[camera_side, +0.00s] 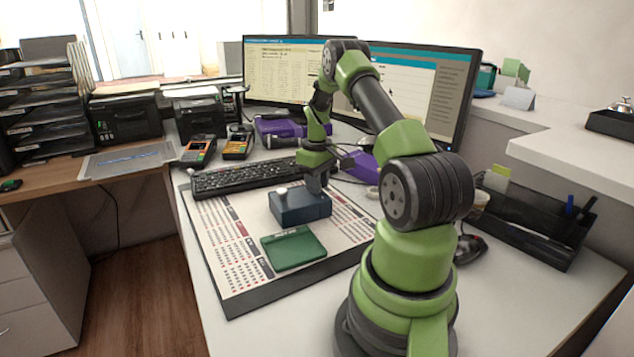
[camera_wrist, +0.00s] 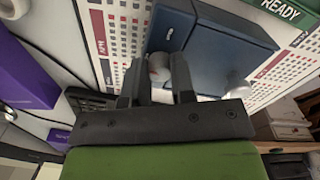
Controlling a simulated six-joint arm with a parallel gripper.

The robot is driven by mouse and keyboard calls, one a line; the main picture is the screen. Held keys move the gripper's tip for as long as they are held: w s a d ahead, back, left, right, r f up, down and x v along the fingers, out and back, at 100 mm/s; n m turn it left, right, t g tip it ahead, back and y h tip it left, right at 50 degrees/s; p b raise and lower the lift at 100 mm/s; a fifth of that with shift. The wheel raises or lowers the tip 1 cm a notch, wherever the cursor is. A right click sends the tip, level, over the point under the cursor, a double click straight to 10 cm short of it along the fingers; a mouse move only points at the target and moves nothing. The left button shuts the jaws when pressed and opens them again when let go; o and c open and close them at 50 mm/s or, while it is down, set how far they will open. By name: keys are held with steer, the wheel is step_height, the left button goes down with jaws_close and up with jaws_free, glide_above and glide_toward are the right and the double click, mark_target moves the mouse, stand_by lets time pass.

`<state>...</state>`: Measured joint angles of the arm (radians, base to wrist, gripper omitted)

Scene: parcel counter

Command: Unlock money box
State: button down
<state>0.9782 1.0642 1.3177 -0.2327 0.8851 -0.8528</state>
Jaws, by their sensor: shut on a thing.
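The blue money box (camera_side: 302,208) stands on the printed desk mat (camera_side: 225,235), and its lid looks shut. It also fills the upper middle of the wrist view (camera_wrist: 220,55). My gripper (camera_side: 315,188) points down at the box's back right edge. I cannot tell whether this piece is a key or is in a lock. A pale knob-like piece (camera_side: 281,191) shows at the box's left end.
A green pad (camera_side: 293,248) lies in front of the box; in the wrist view it reads READY (camera_wrist: 285,12). A keyboard (camera_side: 240,179) and monitors (camera_side: 285,70) stand behind. A black organiser (camera_side: 530,227) and mouse (camera_side: 468,248) are at right. The mat's front left is clear.

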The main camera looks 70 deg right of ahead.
steer(key=m, duration=1.3)
steer(key=shift+m, duration=0.4)
stand_by(0.3)
steer(key=c, duration=1)
jaws_free()
steer(key=shift+o, duration=0.2)
steer(key=shift+r, duration=0.1)
step_height(320, 180, up, 10)
